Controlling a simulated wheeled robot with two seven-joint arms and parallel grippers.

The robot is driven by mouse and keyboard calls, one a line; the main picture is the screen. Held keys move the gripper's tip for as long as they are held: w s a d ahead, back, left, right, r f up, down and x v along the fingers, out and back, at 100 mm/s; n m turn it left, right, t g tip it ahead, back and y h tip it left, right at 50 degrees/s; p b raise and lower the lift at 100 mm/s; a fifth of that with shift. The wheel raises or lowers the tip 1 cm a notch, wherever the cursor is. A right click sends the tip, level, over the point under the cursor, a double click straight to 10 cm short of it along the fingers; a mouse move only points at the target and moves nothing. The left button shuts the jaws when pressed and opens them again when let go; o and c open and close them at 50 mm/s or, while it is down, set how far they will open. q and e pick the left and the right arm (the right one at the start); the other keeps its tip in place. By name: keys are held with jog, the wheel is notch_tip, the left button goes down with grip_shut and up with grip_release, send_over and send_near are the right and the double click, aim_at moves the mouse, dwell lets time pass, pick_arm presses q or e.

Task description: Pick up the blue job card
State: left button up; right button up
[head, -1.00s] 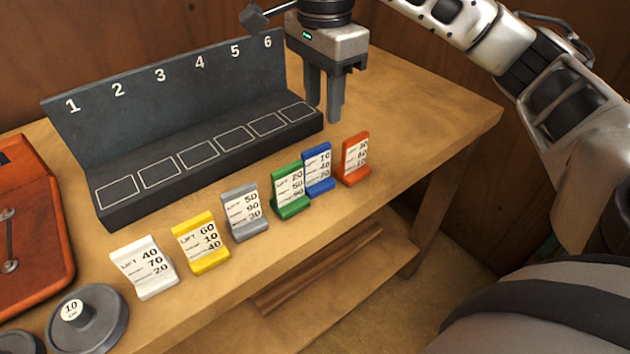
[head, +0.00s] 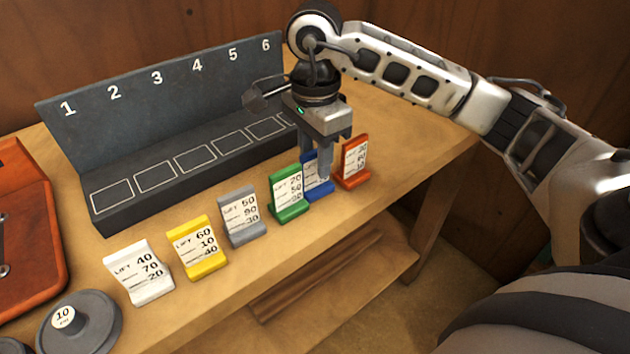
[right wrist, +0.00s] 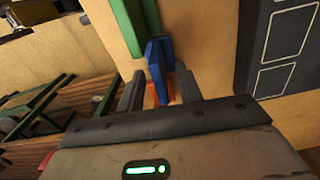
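The blue job card (head: 319,188) stands upright on the table between the green and orange cards, partly hidden behind a finger of my right gripper (head: 316,170). The right gripper points down over it. In the right wrist view the blue card (right wrist: 160,62) lies between the two spread fingers of the gripper (right wrist: 159,84), with a gap showing on each side. The fingers look open and not closed on the card. My left gripper is not in view.
The green card (head: 287,193) stands close on the left and the orange card (head: 355,161) close on the right. Grey (head: 242,216), yellow (head: 197,248) and white (head: 140,272) cards stand further left. A dark numbered rack (head: 120,215) stands behind; a grey weight (head: 85,325) is at front left.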

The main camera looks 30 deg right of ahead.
grip_shut()
jog(key=shift+r, duration=0.15)
